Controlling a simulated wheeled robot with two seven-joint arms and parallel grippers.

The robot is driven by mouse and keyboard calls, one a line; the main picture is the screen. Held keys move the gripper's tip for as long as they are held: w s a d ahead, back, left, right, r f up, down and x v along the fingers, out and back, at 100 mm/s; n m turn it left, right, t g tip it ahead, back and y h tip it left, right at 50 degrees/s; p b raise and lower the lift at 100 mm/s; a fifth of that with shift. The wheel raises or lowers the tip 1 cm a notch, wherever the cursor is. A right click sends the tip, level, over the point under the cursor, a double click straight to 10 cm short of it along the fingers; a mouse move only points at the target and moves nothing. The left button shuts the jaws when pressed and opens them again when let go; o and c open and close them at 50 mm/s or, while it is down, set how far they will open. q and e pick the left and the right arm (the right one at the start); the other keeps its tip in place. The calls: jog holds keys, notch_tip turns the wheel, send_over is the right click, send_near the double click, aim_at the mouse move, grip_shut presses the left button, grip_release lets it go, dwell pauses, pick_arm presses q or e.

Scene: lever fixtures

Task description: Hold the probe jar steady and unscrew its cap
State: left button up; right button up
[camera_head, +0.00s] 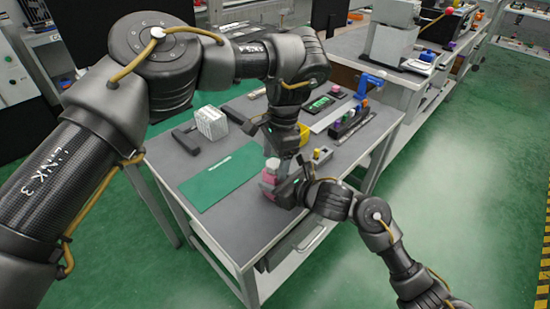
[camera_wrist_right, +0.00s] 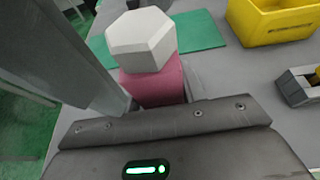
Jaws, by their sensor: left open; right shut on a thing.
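The probe jar (camera_head: 268,189) has a pink body and stands upright near the front edge of the grey bench. Its pale, faceted cap (camera_head: 271,165) sits on top; in the right wrist view the cap (camera_wrist_right: 141,38) is six-sided and covers the top of the pink jar (camera_wrist_right: 153,83). My right gripper (camera_head: 278,189) is shut on the jar body from the right. My left gripper (camera_head: 271,157) is open and points down from above, close over the cap. Its fingertips are small and partly hidden, so I cannot tell whether they touch the cap.
A green mat (camera_head: 222,177) lies left of the jar. A yellow bin (camera_head: 303,134) stands behind it, and a small grey block with a yellow top (camera_head: 320,154) stands to the right. A white ribbed block (camera_head: 211,123) and a dark rack (camera_head: 350,122) are farther back.

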aim_at(274, 162)
pick_arm(q)
jog(key=shift+r, duration=1.5)
jog(key=m+t, duration=0.1)
jog(key=m, duration=0.4)
jog(key=shift+s+m, duration=0.1)
jog(key=shift+m, duration=0.2)
jog(key=m, duration=0.6)
jog(key=shift+a+t, duration=0.1)
jog(key=shift+t, duration=0.3)
jog(key=m+h, duration=0.1)
jog(key=m, duration=1)
jog(key=shift+t+h, duration=0.3)
jog(key=shift+t, duration=0.1)
jog(key=shift+f, duration=0.15)
